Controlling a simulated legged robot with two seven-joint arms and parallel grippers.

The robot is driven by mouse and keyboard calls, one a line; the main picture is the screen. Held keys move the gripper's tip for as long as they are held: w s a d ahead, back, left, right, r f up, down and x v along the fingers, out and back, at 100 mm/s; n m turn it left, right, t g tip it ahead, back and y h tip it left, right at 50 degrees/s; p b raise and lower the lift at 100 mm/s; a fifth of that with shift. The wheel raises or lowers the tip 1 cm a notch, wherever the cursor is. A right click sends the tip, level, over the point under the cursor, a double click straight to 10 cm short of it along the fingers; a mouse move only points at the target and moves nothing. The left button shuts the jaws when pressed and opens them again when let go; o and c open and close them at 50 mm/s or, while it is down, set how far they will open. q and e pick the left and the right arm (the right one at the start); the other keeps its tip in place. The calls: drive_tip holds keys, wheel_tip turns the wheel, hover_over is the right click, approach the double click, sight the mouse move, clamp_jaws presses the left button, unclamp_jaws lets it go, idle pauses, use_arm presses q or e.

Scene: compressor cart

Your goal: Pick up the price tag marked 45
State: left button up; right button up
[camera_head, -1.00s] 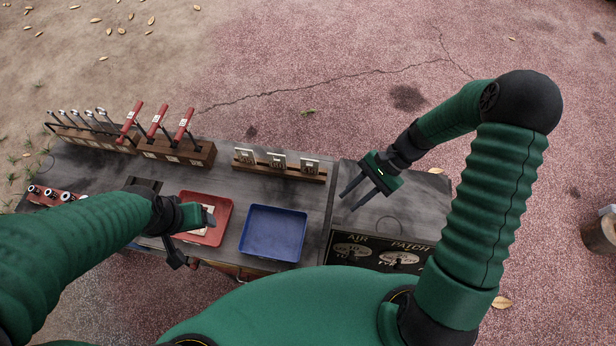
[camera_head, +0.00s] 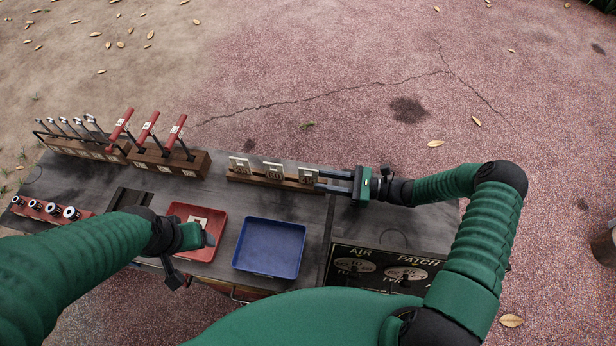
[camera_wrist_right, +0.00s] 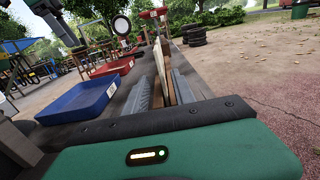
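Three pale price tags stand in a wooden rack at the back of the cart top: a left one (camera_head: 240,165), a middle one (camera_head: 273,170) and a right one (camera_head: 308,175). Their numbers are too small to read surely. My right gripper (camera_head: 320,180) is open at the right end of the rack, its fingers pointing left at the right tag. In the right wrist view a tag (camera_wrist_right: 159,65) stands edge-on between the spread fingers (camera_wrist_right: 162,88), with a gap visible. My left gripper (camera_head: 192,256) is open over the front of the red tray.
The red tray (camera_head: 218,216) holds a pale tag (camera_head: 200,221). An empty blue tray (camera_head: 270,247) sits beside it. Red-handled tools (camera_head: 147,127) stand in a wooden block (camera_head: 170,161) left of the rack. The cart top between rack and trays is clear.

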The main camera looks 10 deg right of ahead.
sight(309, 176)
drive_tip(key=x, duration=0.5)
drive_tip(key=shift+w+a+r, duration=0.1)
drive_tip(key=shift+w+r, duration=0.1)
drive_tip(key=shift+r, duration=0.1)
drive_tip(key=shift+d, duration=0.3)
clamp_jaws()
drive_tip(key=shift+a, duration=0.1)
